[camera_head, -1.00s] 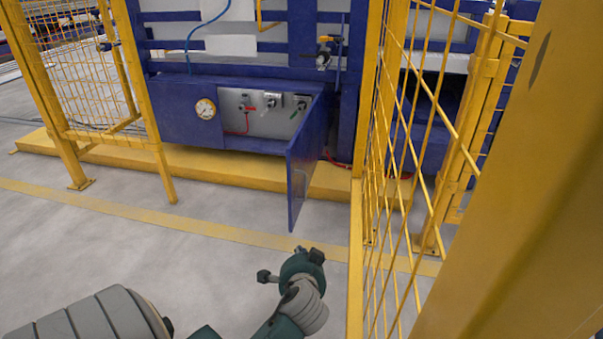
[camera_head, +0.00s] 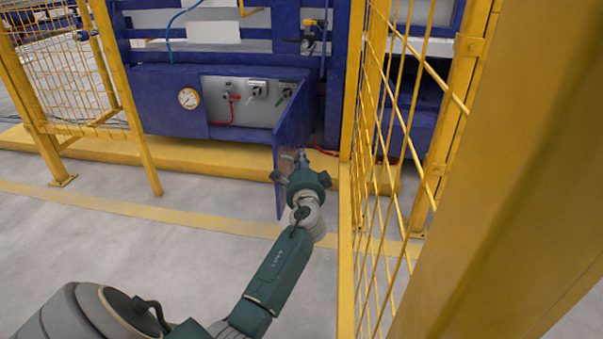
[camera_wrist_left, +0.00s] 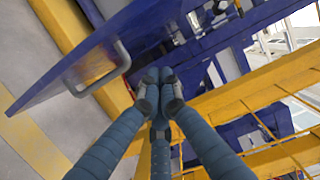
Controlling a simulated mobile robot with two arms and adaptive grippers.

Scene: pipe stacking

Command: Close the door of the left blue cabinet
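The left blue cabinet (camera_head: 165,95) has its dark blue door (camera_head: 292,128) hinged at the right and standing wide open, jutting toward me. My left gripper (camera_head: 302,158) is at the door's lower right, overlapping it in the head view. In the left wrist view the door (camera_wrist_left: 140,35) runs along the upper left, with a silver handle (camera_wrist_left: 127,54) on its face. My left gripper's fingers (camera_wrist_left: 160,78) are together there and empty, to the right of the handle; contact with the door cannot be told. My right gripper is not in view.
A yellow mesh fence (camera_head: 385,150) stands close to the right of my left arm. A yellow post (camera_head: 500,190) fills the right foreground. The floor (camera_head: 150,250) to the left is clear.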

